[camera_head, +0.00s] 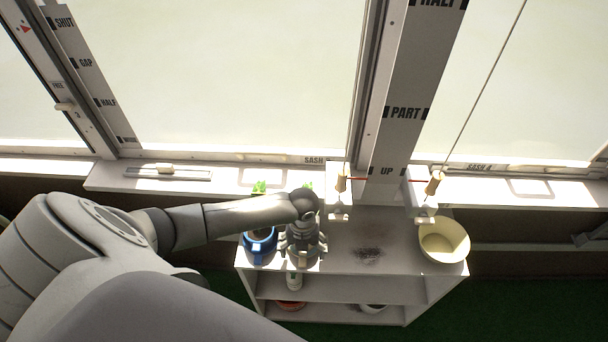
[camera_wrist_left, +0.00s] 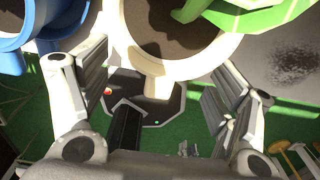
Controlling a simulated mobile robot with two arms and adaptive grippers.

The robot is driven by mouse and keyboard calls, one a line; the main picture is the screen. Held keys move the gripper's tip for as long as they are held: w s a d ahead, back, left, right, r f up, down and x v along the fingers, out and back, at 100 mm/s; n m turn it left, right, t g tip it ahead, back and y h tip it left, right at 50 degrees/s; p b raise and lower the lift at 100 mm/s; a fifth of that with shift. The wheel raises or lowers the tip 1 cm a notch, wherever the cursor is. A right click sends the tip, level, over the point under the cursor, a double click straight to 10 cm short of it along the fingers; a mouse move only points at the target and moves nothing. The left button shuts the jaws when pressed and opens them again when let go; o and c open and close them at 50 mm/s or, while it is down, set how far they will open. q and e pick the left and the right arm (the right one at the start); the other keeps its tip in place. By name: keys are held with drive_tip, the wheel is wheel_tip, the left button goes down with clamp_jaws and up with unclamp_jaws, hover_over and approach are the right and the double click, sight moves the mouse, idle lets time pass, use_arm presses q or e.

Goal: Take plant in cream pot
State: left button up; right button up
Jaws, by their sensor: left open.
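The cream pot (camera_wrist_left: 183,70) shows at the top middle of the left wrist view, with dark soil inside and green leaves at the upper right. In the head view my left arm and gripper mostly hide it; a bit of green (camera_head: 308,186) shows above the wrist. My left gripper (camera_head: 303,250) is over the left part of the shelf top. In the left wrist view my left gripper (camera_wrist_left: 160,72) is open, its fingers on either side of the pot's near side, and I see no grip. My right gripper is not in view.
A blue pot (camera_head: 260,246) with a plant stands close left of the gripper; it also shows in the left wrist view (camera_wrist_left: 42,25). A cream bowl (camera_head: 443,241) sits at the right end of the shelf (camera_head: 345,262). Wooden-handled cords (camera_head: 341,183) hang by the window. The shelf middle is clear except dark dirt.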

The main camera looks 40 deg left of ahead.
use_arm(q)
drive_tip(key=shift+f, duration=0.1)
drive_tip(key=shift+c, duration=0.2)
drive_tip(key=c, duration=1.6)
drive_tip(key=shift+o, duration=0.2)
